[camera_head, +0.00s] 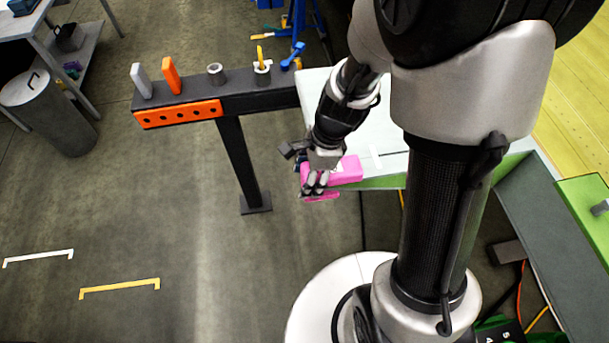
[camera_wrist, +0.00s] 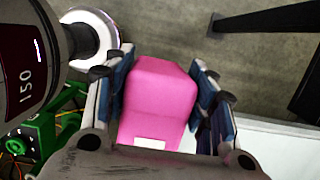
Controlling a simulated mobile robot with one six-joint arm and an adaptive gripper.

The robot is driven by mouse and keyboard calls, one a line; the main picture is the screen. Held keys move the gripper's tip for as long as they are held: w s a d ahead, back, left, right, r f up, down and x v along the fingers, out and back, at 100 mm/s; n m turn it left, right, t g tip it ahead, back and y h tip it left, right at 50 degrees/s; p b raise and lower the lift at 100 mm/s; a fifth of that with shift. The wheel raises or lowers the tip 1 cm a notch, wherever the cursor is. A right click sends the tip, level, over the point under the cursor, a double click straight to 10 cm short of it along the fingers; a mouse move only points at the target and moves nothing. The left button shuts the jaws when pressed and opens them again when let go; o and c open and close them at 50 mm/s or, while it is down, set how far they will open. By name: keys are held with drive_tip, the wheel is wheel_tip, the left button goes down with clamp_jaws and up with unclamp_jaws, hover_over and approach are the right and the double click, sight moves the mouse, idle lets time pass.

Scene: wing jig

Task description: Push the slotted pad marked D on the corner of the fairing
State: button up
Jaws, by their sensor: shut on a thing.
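A pink slotted pad (camera_head: 349,170) is at the near left corner of the pale fairing (camera_head: 313,88) in the head view. My gripper (camera_head: 315,182) is shut on it. In the wrist view the pink pad (camera_wrist: 160,95) fills the gap between the two blue-lined fingers of my gripper (camera_wrist: 162,80). A white label patch shows at its lower edge, with no readable letter. The fairing's pale surface (camera_wrist: 285,145) shows at the lower right there. The slot and the fairing's corner are hidden, so I cannot tell how far the pad is on.
A dark rail (camera_head: 258,101) on a post, with an orange drilled strip (camera_head: 178,114), stands left of the fairing. It carries upright grey and orange pieces, grey cylinders and a blue tool. A grey bin (camera_head: 48,112) stands far left. Open floor lies at the lower left.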

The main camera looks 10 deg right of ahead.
drive_tip(key=shift+d, duration=0.2)
drive_tip(key=o, duration=1.2)
drive_tip(key=shift+d, duration=0.1)
drive_tip(key=v, duration=1.1)
drive_tip(key=shift+r, duration=0.2)
drive_tip(key=shift+s+r, duration=0.1)
drive_tip(key=shift+r, duration=0.2)
